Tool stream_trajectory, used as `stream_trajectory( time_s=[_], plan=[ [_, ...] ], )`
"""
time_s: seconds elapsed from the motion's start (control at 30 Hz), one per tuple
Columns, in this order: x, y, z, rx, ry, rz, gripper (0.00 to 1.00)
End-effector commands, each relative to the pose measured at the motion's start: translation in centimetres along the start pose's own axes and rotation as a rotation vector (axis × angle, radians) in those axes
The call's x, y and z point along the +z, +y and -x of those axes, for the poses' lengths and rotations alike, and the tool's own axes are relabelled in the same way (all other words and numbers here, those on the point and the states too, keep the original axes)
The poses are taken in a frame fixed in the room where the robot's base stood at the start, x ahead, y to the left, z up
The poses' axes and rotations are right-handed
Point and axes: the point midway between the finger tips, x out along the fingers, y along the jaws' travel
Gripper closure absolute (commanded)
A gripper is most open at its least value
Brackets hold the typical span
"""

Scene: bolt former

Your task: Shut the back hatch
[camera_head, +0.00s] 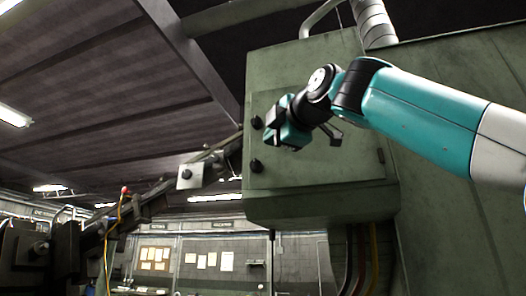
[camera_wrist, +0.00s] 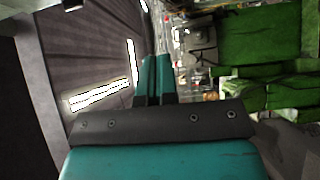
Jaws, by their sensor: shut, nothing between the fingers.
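A green box-shaped cabinet (camera_head: 318,207) on the machine carries a flat green door panel (camera_head: 320,168) with two black knobs (camera_head: 256,166) on its left edge. This panel may be the back hatch; it looks about flush with the box, but I cannot tell whether it is fully shut. My gripper (camera_head: 283,128) is in front of the panel's upper left part, hiding some of it. I cannot tell whether it touches. In the wrist view, the two teal fingers (camera_wrist: 155,72) lie close together with nothing between them.
A sloping dark conveyor-like arm with a small grey box (camera_head: 192,176) runs to the left of the cabinet. A large green machine wall (camera_head: 455,205) stands at right. Cables hang below the cabinet. Green machinery (camera_wrist: 265,45) fills the right of the wrist view.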

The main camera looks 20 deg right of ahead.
Motion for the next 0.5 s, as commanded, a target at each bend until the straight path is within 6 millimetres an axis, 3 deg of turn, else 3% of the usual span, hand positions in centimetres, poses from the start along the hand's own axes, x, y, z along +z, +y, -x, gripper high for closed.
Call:
stream_trajectory(
  time_s=[0.5],
  plan=[
    [0.5, 0.3, -10.0, -0.004, -0.004, -0.001, 1.0]
  ],
)
